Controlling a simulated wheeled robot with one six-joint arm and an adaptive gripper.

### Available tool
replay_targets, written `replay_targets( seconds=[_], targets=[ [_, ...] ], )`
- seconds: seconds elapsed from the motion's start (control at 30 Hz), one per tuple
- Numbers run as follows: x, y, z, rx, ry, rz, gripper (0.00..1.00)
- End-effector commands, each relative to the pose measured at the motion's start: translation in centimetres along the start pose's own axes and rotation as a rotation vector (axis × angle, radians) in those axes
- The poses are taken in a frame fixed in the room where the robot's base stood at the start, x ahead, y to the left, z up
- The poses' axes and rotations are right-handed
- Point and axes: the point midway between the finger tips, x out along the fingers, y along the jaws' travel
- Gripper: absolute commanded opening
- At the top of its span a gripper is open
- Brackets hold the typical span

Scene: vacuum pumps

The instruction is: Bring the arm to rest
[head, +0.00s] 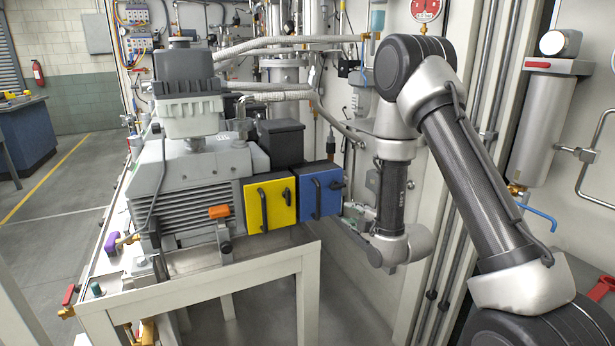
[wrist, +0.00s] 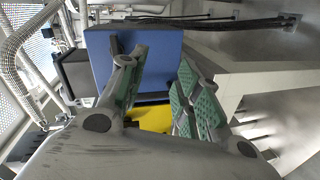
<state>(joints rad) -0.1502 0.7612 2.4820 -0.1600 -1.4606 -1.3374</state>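My arm (head: 465,180) reaches from the lower right, up to an elbow, and down to a wrist beside the pump. My gripper (wrist: 160,68) is open in the wrist view, its green-padded fingers apart with nothing between them. In the head view my gripper (head: 354,216) is small and partly hidden by the wrist, just right of a blue box (head: 309,202) with dark handles. The blue box (wrist: 155,48) also fills the space beyond the fingers in the wrist view. I cannot tell whether a fingertip touches it.
A yellow box (head: 262,212) is left of the blue one, beside a grey vacuum pump (head: 185,190) on a pale frame (head: 235,283). Hoses and a wall panel with pipes stand behind. A metal cylinder (head: 541,125) hangs at right. Open floor (head: 55,240) lies at left.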

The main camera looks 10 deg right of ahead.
Motion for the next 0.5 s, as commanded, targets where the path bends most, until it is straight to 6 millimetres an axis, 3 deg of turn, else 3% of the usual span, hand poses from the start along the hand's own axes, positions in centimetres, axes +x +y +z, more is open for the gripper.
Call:
replay_targets(
  seconds=[0.1,0.2,0.27,0.37,0.5],
  targets=[
    [-1.5,-7.2,2.0,0.221,-0.122,-0.296,0.33],
    [-4.4,-10.7,3.3,0.412,-0.280,-0.513,0.33],
    [-6.6,-11.4,3.8,0.519,-0.388,-0.611,0.33],
    [-10.8,-10.7,4.2,0.687,-0.584,-0.732,0.33],
    [-17.9,-7.1,3.9,0.907,-0.868,-0.820,0.33]
  ],
)
